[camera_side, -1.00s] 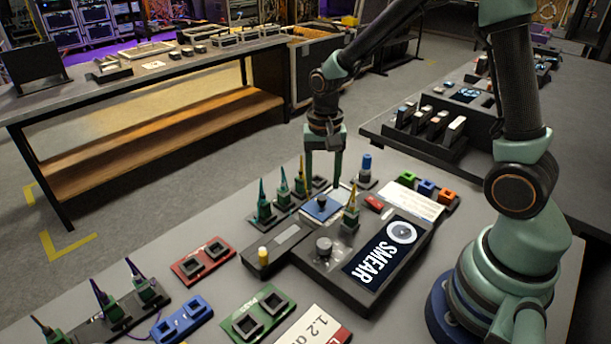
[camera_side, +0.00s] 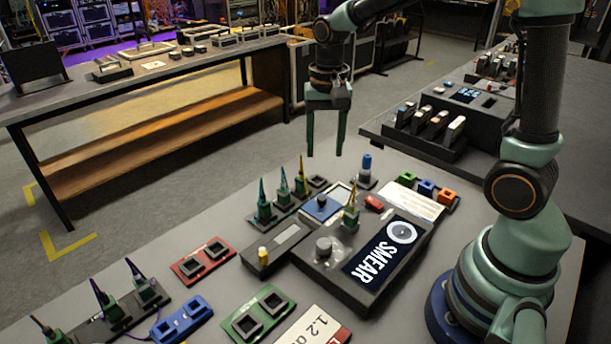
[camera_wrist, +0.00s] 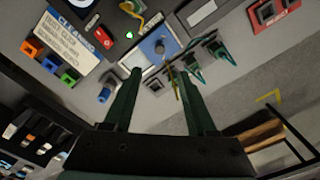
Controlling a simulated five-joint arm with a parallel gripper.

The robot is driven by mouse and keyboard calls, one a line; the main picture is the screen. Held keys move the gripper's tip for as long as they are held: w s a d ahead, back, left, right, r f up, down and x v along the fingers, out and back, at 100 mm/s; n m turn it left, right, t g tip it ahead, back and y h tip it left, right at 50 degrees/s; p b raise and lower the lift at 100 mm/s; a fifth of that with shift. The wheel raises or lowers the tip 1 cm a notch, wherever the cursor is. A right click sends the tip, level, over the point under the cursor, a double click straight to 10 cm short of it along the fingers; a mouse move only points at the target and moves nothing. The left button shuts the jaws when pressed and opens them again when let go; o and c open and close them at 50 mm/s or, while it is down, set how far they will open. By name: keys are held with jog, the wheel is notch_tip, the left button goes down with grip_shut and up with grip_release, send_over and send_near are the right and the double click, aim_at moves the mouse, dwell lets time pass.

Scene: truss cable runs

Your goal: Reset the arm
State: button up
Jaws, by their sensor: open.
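My gripper (camera_side: 325,152) is open and empty. It hangs in the air above the far part of the work table, with its fingers pointing down. Nothing is held between the fingers.
Several green upright clips (camera_side: 283,192) stand left of the pad. A red block (camera_side: 203,262), a blue block (camera_side: 182,318) and a green block (camera_side: 258,311) lie nearer. A blue-capped post (camera_side: 366,168) stands beneath my gripper's right side. The air around my gripper is clear.

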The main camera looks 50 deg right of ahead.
jog(key=s+a+r+n+t, duration=0.1)
jog(key=s+r+n+t, duration=0.4)
jog(key=s+r+n, duration=0.2)
jog(key=shift+s+a+r+n, duration=0.3)
jog(key=shift+s+a+n, duration=0.1)
jog(key=shift+s+n, duration=0.45)
jog(key=shift+c, duration=0.4)
dwell(0.7)
